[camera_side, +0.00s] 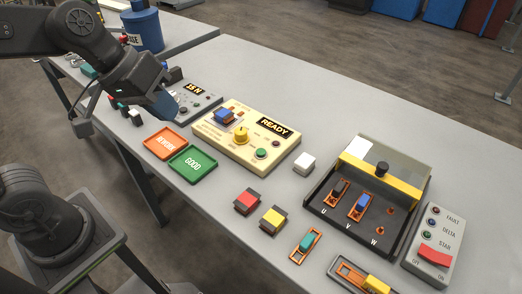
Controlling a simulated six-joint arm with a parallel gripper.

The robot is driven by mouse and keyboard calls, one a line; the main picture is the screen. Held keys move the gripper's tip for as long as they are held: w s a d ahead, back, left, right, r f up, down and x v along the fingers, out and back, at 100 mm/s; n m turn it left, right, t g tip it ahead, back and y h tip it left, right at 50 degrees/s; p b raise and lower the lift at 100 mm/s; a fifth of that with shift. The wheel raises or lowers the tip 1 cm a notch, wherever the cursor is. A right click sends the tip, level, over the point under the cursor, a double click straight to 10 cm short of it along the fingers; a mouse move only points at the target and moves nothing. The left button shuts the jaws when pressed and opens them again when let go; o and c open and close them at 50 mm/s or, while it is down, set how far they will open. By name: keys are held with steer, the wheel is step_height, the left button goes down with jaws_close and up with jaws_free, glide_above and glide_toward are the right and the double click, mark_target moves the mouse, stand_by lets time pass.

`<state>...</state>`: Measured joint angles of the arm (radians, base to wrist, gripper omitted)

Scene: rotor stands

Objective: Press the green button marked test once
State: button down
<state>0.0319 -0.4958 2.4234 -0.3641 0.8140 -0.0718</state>
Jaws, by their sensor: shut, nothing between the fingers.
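A green button (261,153) sits on the front right of a cream tester box (222,137), below a display reading READY (274,128). Its marking is too small to read.
Red REWORK (166,143) and green GOOD (193,162) trays lie left of the tester. A white block (304,163) is to its right. A dark U-V-W terminal stand (398,216) and a grey switch box (433,243) stand further right. A 15 N gauge box (194,100) is behind.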

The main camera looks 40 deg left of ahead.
steer(key=w+d+f+n+h, duration=0.3)
steer(key=w+d+n, duration=0.25)
steer(key=w, duration=0.45)
steer(key=n+h, duration=0.1)
steer(key=n, duration=0.7)
glide_above(260, 152)
step_height(260, 152, down, 6)
steer(key=shift+t, duration=0.3)
steer(key=shift+s+f, duration=0.1)
steer(key=shift+f, duration=0.05)
steer(key=shift+f, duration=4.35)
steer(key=shift+f, duration=0.15)
steer(key=shift+f, duration=0.25)
